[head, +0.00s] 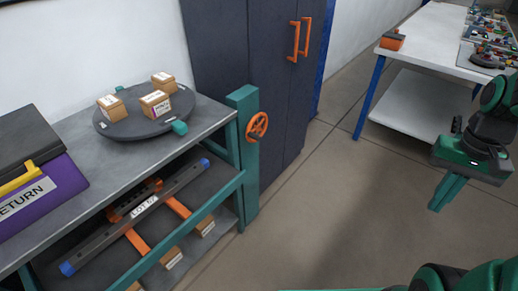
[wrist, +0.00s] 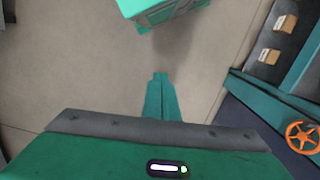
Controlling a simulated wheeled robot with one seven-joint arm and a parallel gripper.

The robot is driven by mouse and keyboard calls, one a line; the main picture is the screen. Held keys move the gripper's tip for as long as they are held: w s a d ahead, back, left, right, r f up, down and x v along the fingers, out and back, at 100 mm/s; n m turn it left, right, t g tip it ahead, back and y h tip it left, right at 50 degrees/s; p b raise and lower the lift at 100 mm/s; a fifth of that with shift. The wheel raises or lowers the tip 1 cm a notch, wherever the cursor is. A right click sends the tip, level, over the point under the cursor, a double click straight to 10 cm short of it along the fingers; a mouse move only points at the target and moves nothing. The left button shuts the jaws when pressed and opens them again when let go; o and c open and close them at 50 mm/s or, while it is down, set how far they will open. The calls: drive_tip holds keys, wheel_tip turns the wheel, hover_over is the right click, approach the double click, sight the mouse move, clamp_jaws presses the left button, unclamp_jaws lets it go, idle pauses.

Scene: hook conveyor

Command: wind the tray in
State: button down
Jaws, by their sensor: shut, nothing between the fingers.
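An orange handwheel (head: 257,126) is mounted on the teal post (head: 243,150) at the right end of the bench. It also shows at the right edge of the wrist view (wrist: 302,138). Below the benchtop, a dark tray-like surface (head: 90,225) carries a long grey bar labelled LOT (head: 145,207) with blue ends and orange arms. I cannot tell for sure whether this surface is the tray. My gripper (head: 434,208) is shut and empty, over open floor well to the right of the wheel. Its closed fingers show in the wrist view (wrist: 160,75).
A dark cabinet (head: 240,50) with orange handles stands behind the post. A white table (head: 430,45) with parts is at back right. Floor (head: 330,210) between is clear.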

drive_tip(key=w+a+f+g+y, duration=0.1)
drive_tip(key=w+a+f+y, duration=0.1)
drive_tip(key=w+a+f, duration=0.4)
drive_tip(key=w+a+f+y, duration=0.1)
drive_tip(key=w+a+f, duration=0.25)
drive_tip(key=f, duration=0.55)
drive_tip(key=w+a+f+m+y, duration=0.35)
drive_tip(key=a+f, duration=0.25)
drive_tip(key=a, duration=0.2)
drive_tip(key=w+a+f+m+y, duration=0.2)
drive_tip(key=a+f+y, duration=0.3)
drive_tip(key=a, duration=0.3)
drive_tip(key=m+t+y, duration=0.3)
drive_tip(key=m+t, duration=1.3)
drive_tip(key=m, duration=0.5)
approach(248, 138)
drive_tip(key=shift+x, duration=2)
